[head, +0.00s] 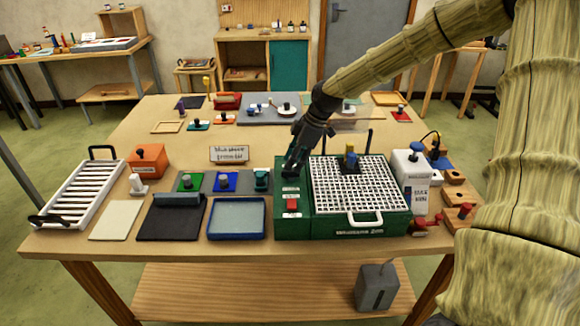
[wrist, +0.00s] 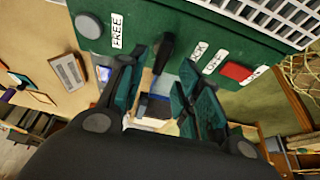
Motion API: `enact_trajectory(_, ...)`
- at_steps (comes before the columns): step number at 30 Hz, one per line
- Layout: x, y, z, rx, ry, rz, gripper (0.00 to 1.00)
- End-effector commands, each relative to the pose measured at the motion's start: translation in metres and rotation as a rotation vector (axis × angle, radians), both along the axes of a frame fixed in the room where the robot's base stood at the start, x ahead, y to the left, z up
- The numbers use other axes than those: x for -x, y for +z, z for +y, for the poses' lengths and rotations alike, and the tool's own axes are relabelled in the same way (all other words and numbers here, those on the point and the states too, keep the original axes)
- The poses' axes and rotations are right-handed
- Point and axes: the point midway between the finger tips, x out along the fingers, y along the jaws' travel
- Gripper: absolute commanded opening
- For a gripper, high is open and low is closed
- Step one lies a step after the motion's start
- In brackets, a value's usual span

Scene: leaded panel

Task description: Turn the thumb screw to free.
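The green machine (head: 345,229) stands at the front right of the table, with a white grid top. In the wrist view its green panel (wrist: 140,12) carries a FREE label (wrist: 117,30), more white labels (wrist: 199,50) and a red switch (wrist: 237,71). A dark upright piece (wrist: 165,52), seemingly the thumb screw, sits between the FREE label and the other labels. My gripper (head: 292,168) is over the panel's far left part. In the wrist view its fingers (wrist: 160,78) are apart, one each side of the dark piece; I cannot tell whether they touch it.
The red switch (head: 292,204) lies nearer the front on the same panel. A blue-rimmed tray (head: 237,234) and a small teal-topped knob (head: 261,180) are close on the left. Two dark posts rise behind the grid.

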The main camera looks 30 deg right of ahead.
Motion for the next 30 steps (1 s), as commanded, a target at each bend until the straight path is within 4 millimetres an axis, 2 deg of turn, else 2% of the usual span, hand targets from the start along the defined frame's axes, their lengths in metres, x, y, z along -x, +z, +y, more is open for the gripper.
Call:
enact_trajectory(12, -0.006, -0.029, 0.010, 0.000, 0.000, 0.001, 0.34)
enact_trajectory(25, -0.007, -0.034, 0.011, 0.001, -0.001, 0.001, 0.34)
enact_trajectory(30, -0.007, -0.034, 0.011, 0.001, -0.001, 0.001, 0.03)
